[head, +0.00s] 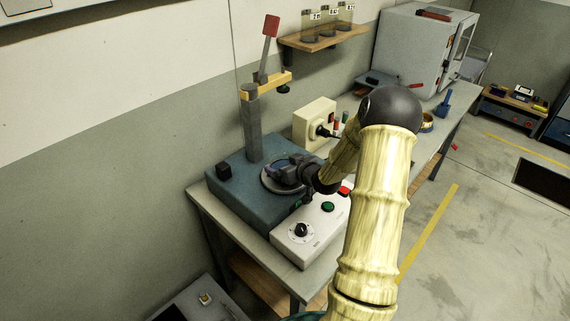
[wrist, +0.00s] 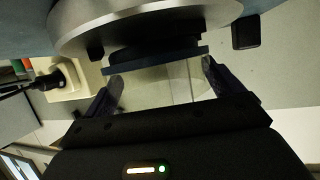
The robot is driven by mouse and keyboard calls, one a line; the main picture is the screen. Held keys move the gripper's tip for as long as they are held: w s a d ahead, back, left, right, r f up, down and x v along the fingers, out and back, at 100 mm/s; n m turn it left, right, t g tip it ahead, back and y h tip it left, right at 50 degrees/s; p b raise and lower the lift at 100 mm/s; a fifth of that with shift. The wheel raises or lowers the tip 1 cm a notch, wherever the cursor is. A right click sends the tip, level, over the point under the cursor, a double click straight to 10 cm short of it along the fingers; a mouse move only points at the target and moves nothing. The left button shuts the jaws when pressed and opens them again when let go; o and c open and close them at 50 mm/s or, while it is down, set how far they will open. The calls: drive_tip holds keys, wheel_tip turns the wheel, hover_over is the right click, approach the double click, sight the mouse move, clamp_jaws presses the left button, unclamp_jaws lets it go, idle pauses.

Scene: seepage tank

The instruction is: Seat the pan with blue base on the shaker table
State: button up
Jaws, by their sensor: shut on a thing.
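The shaker table (head: 225,190) is a blue-grey block on the bench, with a round metal plate (head: 268,184) on top. The plate also fills the top of the wrist view (wrist: 90,25), with a dark hub (wrist: 155,50) on it. My gripper (head: 292,174) is over the plate, its fingers on either side of the clear-walled pan. The pan's blue base shows in the head view (head: 281,163) and as a blue strip in the wrist view (wrist: 155,62). The base faces the hub; I cannot tell whether it is fully down. My gripper and wrist partly hide the pan.
A grey post (head: 252,128) with a yellow arm and red-ended lever (head: 270,35) rises behind the plate. A white control box (head: 305,235) stands in front. A cream motor box (head: 313,122) is behind to the right. Several clear vessels (head: 325,28) stand on a wall shelf.

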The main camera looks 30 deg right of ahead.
drive_tip(key=shift+f, duration=0.2)
drive_tip(key=o, duration=0.7)
drive_tip(key=b+v, duration=0.1)
drive_tip(key=v, duration=1.6)
drive_tip(key=shift+s+d+b, duration=0.15)
drive_tip(key=shift+s+b, duration=0.05)
drive_tip(key=shift+b, duration=0.15)
